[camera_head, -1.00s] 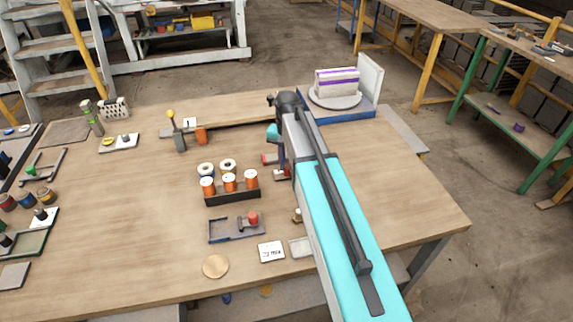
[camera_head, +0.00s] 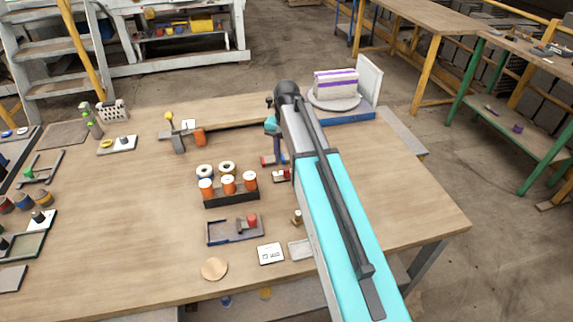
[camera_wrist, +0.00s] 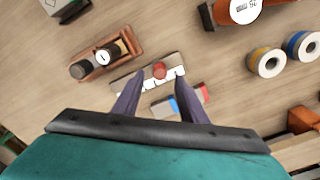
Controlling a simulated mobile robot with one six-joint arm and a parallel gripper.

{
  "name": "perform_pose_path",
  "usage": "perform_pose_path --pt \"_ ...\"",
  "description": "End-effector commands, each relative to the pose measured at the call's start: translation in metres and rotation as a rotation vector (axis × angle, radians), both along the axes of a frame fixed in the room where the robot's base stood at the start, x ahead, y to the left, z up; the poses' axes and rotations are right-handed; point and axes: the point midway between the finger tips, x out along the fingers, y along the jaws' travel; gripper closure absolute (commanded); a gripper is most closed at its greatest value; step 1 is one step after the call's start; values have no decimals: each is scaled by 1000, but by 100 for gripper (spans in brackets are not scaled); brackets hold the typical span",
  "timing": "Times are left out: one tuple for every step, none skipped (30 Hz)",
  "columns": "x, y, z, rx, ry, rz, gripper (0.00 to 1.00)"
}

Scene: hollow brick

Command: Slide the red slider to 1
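The red slider knob (camera_wrist: 160,70) stands on a pale strip (camera_wrist: 147,88) with white marks along its edge. The marks are too small to read. My gripper (camera_wrist: 160,74) is open in the wrist view, with one purple finger on each side of the knob. Whether the fingertips touch the knob I cannot tell. In the head view the strip (camera_head: 282,176) shows right of the spool rack, with my gripper (camera_head: 281,168) over it and the arm hiding part of this area.
A block with blue and red ends (camera_wrist: 180,104) lies close to the strip. A brown tray with dark knobs (camera_wrist: 104,58) is beside it.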

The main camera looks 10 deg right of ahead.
Motion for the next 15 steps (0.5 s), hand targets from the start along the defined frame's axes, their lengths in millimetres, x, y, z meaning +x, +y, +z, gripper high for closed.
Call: perform_pose_path --pt "1 0 6 0 -1 0 61" --pt "1 0 9 0 -2 0 61" --pt "1 0 14 0 -2 0 61" --pt "1 0 18 0 -2 0 61" --pt "1 0 21 0 -1 0 61" --pt "1 0 26 0 -2 0 61" --pt "1 0 29 0 -2 0 61" --pt "1 0 33 0 -2 0 61" --pt "1 0 38 0 -1 0 61" --pt "1 0 41 0 -1 0 61" --pt "1 0 44 0 -2 0 61" --pt "1 0 49 0 -2 0 61" --pt "1 0 53 0 -2 0 61" --pt "1 0 57 0 -1 0 61" --pt "1 0 61 0 -1 0 61"
